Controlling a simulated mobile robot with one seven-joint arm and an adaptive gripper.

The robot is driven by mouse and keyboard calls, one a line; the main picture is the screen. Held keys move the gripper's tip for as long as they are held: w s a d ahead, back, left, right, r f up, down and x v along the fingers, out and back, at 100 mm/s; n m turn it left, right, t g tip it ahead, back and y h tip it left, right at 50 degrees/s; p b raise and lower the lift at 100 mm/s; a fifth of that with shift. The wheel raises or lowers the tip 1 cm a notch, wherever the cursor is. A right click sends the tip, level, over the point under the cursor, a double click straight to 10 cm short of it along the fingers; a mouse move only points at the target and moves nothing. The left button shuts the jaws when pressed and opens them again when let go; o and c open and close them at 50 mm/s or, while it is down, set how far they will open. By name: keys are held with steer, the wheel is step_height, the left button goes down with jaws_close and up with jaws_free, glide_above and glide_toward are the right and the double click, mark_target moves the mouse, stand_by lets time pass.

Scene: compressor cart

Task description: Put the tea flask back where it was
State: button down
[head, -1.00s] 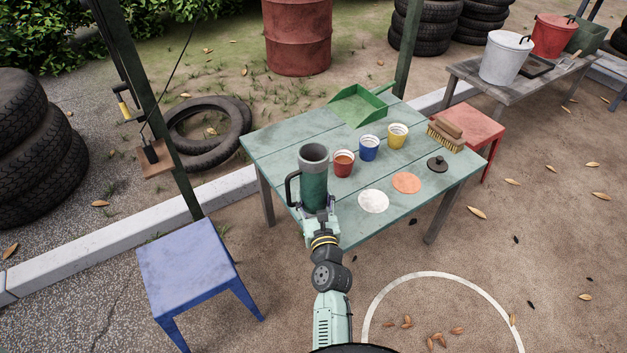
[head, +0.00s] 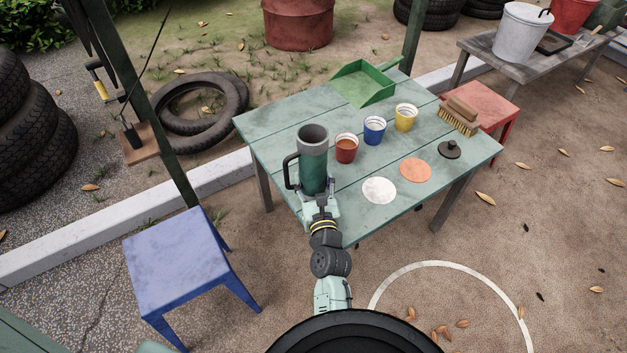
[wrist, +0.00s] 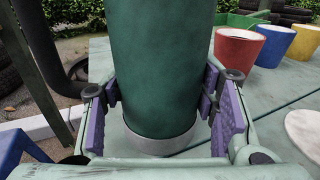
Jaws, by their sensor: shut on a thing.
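The tea flask (head: 313,165) is a tall dark green cylinder with a grey rim, an open top and a black handle on its left. It stands upright at the near left part of the green table (head: 270,133). My gripper (head: 320,194) is shut on its lower part from the near side. In the wrist view the purple pads of my gripper (wrist: 165,108) lie on both sides of the flask (wrist: 155,65), above its pale base ring. I cannot tell whether the base touches the table. A dark round lid with a knob (head: 449,149) lies at the table's right.
Red (head: 346,149), blue (head: 375,131) and yellow (head: 405,118) cups stand right of the flask. A white disc (head: 379,190) and an orange disc (head: 415,169) lie flat nearer. A blue stool (head: 180,258) stands left.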

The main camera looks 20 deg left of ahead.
steer(key=shift+r, duration=0.25)
steer(key=shift+f, duration=0.15)
steer(key=c, duration=0.6)
jaws_free()
steer(key=shift+f, duration=0.1)
steer(key=shift+c, duration=0.2)
